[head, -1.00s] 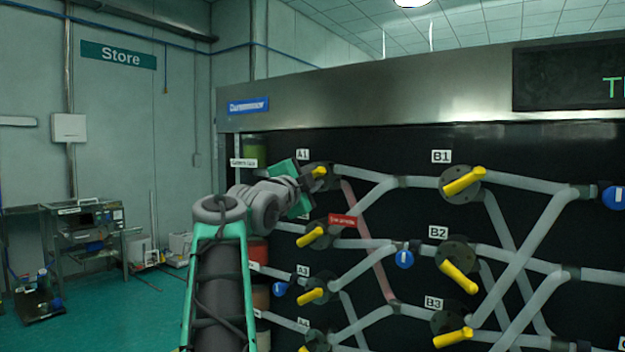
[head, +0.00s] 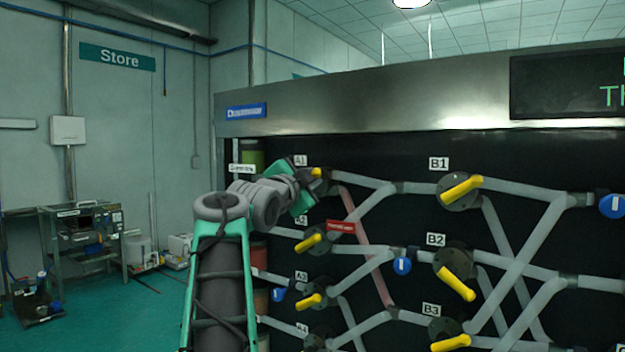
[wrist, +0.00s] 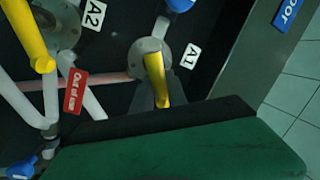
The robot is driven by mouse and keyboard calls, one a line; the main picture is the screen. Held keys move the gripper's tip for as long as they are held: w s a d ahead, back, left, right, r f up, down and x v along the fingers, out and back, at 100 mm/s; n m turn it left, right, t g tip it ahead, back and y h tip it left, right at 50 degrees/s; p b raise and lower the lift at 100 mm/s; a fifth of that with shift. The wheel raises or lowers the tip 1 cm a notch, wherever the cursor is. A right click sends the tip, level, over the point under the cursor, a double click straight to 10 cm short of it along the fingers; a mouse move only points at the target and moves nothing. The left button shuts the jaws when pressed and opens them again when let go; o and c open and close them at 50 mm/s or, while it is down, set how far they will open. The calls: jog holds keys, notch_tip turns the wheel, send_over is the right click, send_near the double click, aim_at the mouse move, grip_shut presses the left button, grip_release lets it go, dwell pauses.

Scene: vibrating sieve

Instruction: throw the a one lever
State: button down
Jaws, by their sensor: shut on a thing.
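The A1 lever, a yellow handle on a round grey valve hub, is at the upper left of the panel in the head view (head: 317,173), under the A1 label. It also shows near the middle of the wrist view (wrist: 154,75). My gripper (wrist: 156,102) is shut on this lever, with grey fingers on either side of its free end. In the head view my green and grey gripper (head: 309,180) hides most of the lever and part of its hub.
The A2 lever (head: 311,242) and A3 lever (head: 310,301) sit below. A red tag (head: 341,227) hangs close to A2. The B1 (head: 462,188) and B2 (head: 457,282) levers are to the right. Grey pipes cross the dark panel. Open floor (head: 150,305) lies left.

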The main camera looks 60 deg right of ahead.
jog(key=c, duration=1.6)
grip_release()
jog(key=shift+w+f, duration=0.15)
jog(key=shift+w, duration=0.25)
jog(key=shift+c, duration=0.2)
jog(key=o, duration=0.3)
jog(key=shift+w+f, duration=0.15)
jog(key=shift+f, duration=0.05)
jog(key=shift+s+a, duration=0.1)
jog(key=shift+s, duration=0.1)
jog(key=a, duration=0.2)
jog(key=a+b, duration=0.1)
jog(key=a, duration=0.2)
jog(key=a+b, duration=0.1)
jog(key=a, duration=0.1)
jog(key=shift+s+a+f, duration=0.2)
jog(key=shift+a+f, duration=0.05)
jog(key=shift+f, duration=0.05)
